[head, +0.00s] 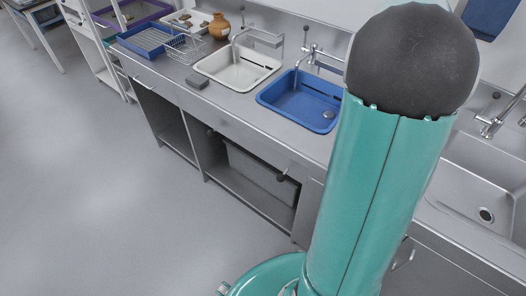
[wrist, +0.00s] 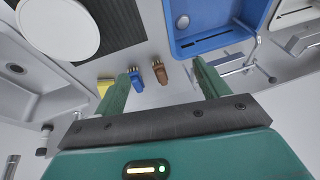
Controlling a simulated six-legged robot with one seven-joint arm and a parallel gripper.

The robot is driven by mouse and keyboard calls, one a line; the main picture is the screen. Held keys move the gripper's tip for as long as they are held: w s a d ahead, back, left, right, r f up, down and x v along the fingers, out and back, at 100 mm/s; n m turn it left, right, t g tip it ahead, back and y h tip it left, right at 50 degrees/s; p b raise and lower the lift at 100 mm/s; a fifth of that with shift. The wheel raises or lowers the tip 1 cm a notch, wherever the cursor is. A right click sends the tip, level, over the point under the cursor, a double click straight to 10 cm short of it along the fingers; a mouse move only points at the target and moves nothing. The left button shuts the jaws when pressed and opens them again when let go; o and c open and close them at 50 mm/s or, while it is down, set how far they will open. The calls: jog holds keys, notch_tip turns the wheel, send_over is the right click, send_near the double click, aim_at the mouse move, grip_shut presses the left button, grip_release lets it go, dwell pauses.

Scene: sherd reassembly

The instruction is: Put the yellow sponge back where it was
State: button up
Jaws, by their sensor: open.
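The yellow sponge (wrist: 103,86) shows in the wrist view as a small yellow patch on the grey counter, left of my gripper's left finger and partly hidden behind it. My gripper (wrist: 160,68) is open, with its two green fingers wide apart and nothing held between them. In the head view I cannot see the sponge or my gripper; my teal arm covers much of the right side.
A blue brush-like item (wrist: 136,81) and a brown one (wrist: 160,73) lie beside the sponge. A white disc (wrist: 57,27) is upper left.

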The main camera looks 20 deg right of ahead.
jog(key=a+r+n+t+y, duration=0.1)
jog(key=a+r+n, duration=0.1)
jog(key=a, duration=0.6)
jog(key=a+r+n, duration=0.2)
jog(key=a, duration=0.7)
jog(key=s+a+n, duration=0.4)
jog(key=s+a, duration=0.3)
jog(key=a, duration=0.5)
jog(key=s+a+f+n+t+y, duration=0.1)
jog(key=s+a+n, duration=0.3)
jog(key=s+a, duration=0.3)
jog(key=a, duration=0.5)
jog(key=shift+f+n, duration=0.15)
jog(key=shift+n, duration=0.25)
jog(key=shift+s, duration=0.1)
